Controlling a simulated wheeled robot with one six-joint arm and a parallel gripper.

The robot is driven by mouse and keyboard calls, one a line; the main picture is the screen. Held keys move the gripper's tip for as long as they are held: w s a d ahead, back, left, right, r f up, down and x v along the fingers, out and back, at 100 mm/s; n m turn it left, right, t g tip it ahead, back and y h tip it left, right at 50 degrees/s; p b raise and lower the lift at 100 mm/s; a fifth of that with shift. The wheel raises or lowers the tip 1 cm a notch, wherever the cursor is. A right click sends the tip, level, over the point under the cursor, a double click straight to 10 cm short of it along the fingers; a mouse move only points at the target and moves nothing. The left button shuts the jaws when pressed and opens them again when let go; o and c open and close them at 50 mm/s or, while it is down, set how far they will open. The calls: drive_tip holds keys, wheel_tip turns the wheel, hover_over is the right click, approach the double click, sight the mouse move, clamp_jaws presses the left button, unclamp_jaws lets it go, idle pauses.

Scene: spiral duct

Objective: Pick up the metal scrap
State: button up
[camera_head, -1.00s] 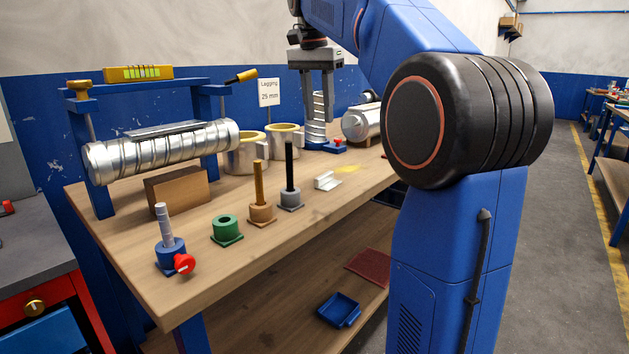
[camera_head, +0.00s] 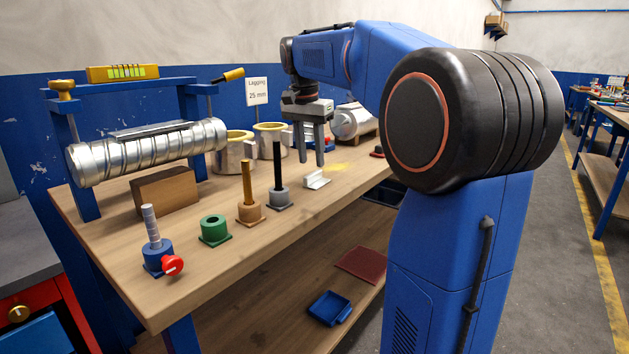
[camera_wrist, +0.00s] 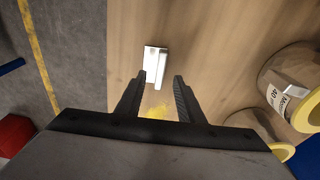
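The metal scrap (camera_head: 316,180) is a small, bright, angled piece lying on the wooden bench top, right of the peg with the black rod. In the wrist view the scrap (camera_wrist: 155,62) lies on the wood just beyond the fingertips, roughly between their lines. My gripper (camera_head: 311,160) points down above the bench, behind the scrap in the head view. Its two fingers are apart with nothing between them, as the wrist view of the gripper (camera_wrist: 160,78) also shows. The scrap is apart from the fingers.
A black-rod peg (camera_head: 278,180), a brown-rod peg (camera_head: 248,190) and a green socket (camera_head: 214,230) stand left of the scrap. A yellow patch (camera_wrist: 157,112) marks the wood. The spiral duct (camera_head: 150,152) is at left.

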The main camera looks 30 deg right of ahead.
sight(313, 173)
drive_tip(key=shift+w+d+f, duration=0.1)
drive_tip(key=shift+d+f, duration=0.1)
drive_tip(key=shift+f, duration=0.9)
drive_tip(key=shift+w+d+f, duration=0.1)
drive_tip(key=shift+d+f, duration=0.05)
drive_tip(key=shift+f, duration=0.95)
clamp_jaws()
